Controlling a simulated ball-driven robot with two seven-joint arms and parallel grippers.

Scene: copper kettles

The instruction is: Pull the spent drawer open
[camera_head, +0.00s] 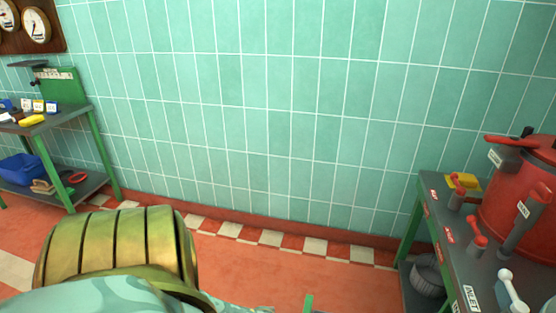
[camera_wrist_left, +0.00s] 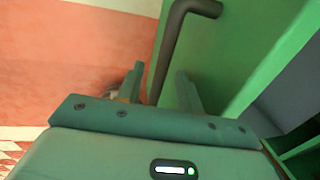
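In the left wrist view a green panel (camera_wrist_left: 232,50) carries a dark bent bar handle (camera_wrist_left: 170,45). No label shows on it, so I cannot tell whether it is the spent drawer. My left gripper (camera_wrist_left: 159,88) has its two fingers apart, one on each side of the lower part of the handle as seen from the wrist. A gap shows on both sides of the bar, and I cannot tell how deep the bar sits between the fingers. The head view does not clearly show this handle. My right gripper is in neither view.
A grey-topped bench (camera_head: 440,215) with a red kettle (camera_head: 525,190) and several levers stands at the right. A green-legged bench (camera_head: 75,118) with a blue bin (camera_head: 22,168) stands at the far left. Red floor (camera_head: 245,262) between them is clear up to the tiled wall.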

